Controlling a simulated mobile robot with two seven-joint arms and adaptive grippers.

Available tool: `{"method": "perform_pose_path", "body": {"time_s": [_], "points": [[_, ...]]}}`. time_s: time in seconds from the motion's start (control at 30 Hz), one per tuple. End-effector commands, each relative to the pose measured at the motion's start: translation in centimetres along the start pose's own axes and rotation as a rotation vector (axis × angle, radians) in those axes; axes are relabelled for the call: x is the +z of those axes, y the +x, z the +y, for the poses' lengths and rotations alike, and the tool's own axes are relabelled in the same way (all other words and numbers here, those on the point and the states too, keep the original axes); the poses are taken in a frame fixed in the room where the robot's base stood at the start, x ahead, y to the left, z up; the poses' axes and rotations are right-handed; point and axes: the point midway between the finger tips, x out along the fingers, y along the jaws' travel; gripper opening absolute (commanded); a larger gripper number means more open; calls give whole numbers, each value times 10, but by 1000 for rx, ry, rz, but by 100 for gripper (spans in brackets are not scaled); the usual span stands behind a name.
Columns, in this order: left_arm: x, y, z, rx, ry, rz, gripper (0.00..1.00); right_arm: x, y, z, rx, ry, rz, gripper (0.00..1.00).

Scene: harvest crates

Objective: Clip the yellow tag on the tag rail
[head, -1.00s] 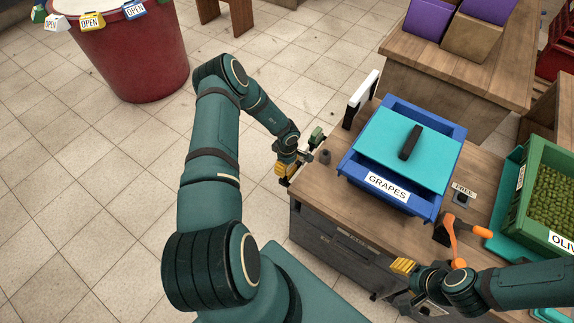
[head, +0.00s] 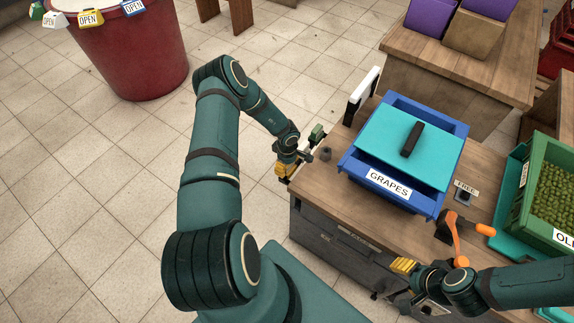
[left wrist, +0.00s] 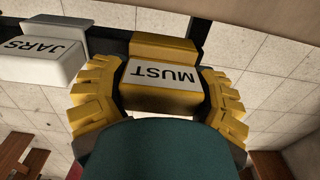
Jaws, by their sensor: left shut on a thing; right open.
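The yellow tag (left wrist: 161,75), marked MUST, is between the yellow finger pads of my left gripper (left wrist: 160,92), which is shut on it. Its upper part overlaps the dark tag rail (left wrist: 100,40) in the left wrist view; I cannot tell whether it is seated there. A white tag (left wrist: 42,52) marked JARS hangs on the rail beside it. In the head view my left gripper (head: 285,168) is at the workbench's left edge, where the tag is mostly hidden. A green tag (head: 316,131) is just beyond it. My right gripper (head: 405,268) is open at the bench's front edge.
A blue crate (head: 388,186) labelled GRAPES, with a turquoise lid (head: 385,138), stands on the bench (head: 320,185). A green crate (head: 525,200) of olives is at right. A red bin (head: 130,60) stands far left.

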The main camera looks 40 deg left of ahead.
Motion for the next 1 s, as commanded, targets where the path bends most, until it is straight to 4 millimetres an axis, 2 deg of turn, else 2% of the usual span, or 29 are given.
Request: {"method": "perform_pose_path", "body": {"time_s": [0.67, 0.7, 0.77, 1.0], "points": [[0, 16, 0, 0, -1, 0, 36, 1, 12, 4, 0, 0, 0, 49], [0, 15, 0, 1, 0, 0, 78, 1, 11, 4, 0, 0, 0, 49], [0, 15, 0, 1, 0, 0, 99, 1, 11, 4, 0, 0, 0, 49], [0, 15, 0, 0, 0, 0, 100, 1, 11, 4, 0, 0, 0, 49]]}}
